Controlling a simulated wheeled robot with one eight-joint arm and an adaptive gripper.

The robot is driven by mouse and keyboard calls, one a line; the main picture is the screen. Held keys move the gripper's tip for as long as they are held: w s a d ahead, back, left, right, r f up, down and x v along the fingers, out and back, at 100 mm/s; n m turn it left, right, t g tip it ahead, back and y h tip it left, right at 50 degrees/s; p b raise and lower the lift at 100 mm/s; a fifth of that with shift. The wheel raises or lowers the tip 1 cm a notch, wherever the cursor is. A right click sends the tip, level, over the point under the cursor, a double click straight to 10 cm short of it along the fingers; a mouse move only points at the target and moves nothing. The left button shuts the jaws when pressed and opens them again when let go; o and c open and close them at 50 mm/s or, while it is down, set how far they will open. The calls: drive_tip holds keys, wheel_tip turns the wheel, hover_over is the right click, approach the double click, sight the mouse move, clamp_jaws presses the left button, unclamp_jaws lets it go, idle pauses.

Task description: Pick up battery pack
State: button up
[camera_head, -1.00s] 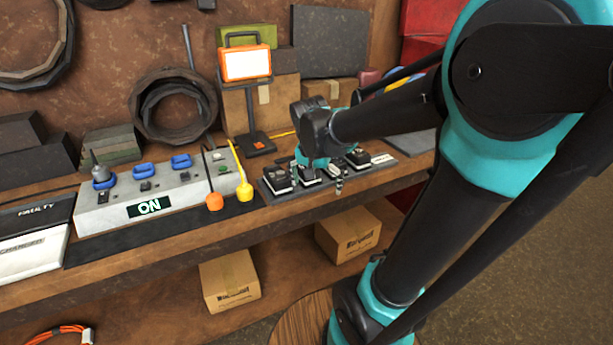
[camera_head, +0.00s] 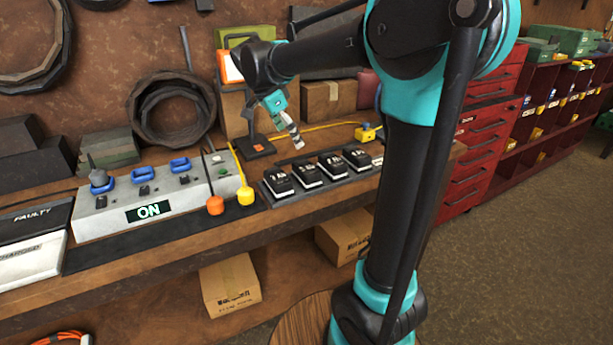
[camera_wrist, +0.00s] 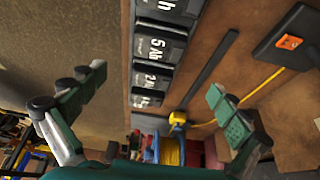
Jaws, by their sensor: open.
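Several black battery packs with white labels sit in a row on a dark tray (camera_head: 278,203) on the workbench. In the head view the leftmost pack is (camera_head: 279,180), with others to its right (camera_head: 307,173) (camera_head: 333,166) (camera_head: 357,158). In the wrist view the packs run down the upper middle; one label reads 5 Ah (camera_wrist: 160,46), another looks like 2 Ah (camera_wrist: 152,76). My gripper (camera_head: 293,137) is empty and above the bench, behind and above the row in the head view. In the wrist view its fingers (camera_wrist: 156,80) are spread wide, with packs between and beyond them.
A grey charger box (camera_head: 150,197) with blue sockets and an ON sign stands left of the packs. A work light on a stand (camera_head: 258,146) and a yellow-cabled item (camera_head: 366,132) are behind. Cardboard boxes (camera_head: 229,285) lie below.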

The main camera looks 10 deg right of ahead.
sight(306, 167)
drive_tip(key=x, duration=1.3)
drive_tip(key=shift+d+f, duration=0.35)
drive_tip(key=c, duration=1.3)
